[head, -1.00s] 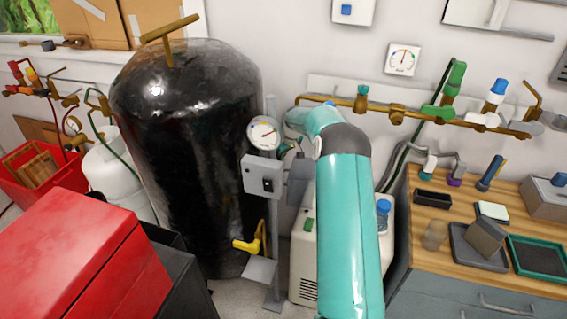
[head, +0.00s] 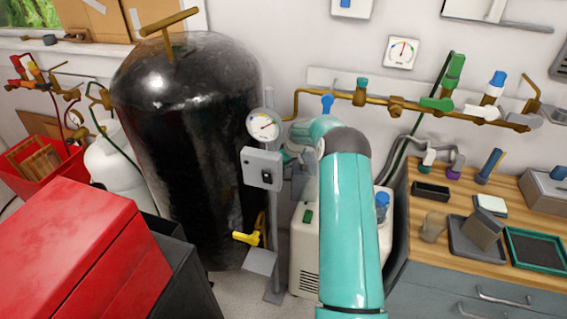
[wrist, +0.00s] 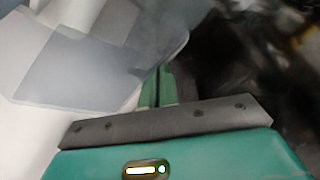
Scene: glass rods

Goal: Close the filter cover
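A grey panel (wrist: 100,55), which may be the filter cover, fills the upper left of the wrist view, with a pale surface at its left. The green fingers of my gripper (wrist: 157,86) are close together at the panel's lower right edge. I cannot tell whether they touch it. In the head view a grey panel (head: 298,183) stands above the white machine (head: 304,235), partly hidden by the gauge post and my arm. My teal arm reaches over the machine, and my gripper (head: 291,157) shows only in small part.
A post with a gauge (head: 263,125) and grey switch box (head: 262,169) stands close left of my gripper. The large black tank (head: 190,150) is behind it. A brass pipe (head: 395,104) runs along the wall. A wooden bench (head: 450,245) with small items is right.

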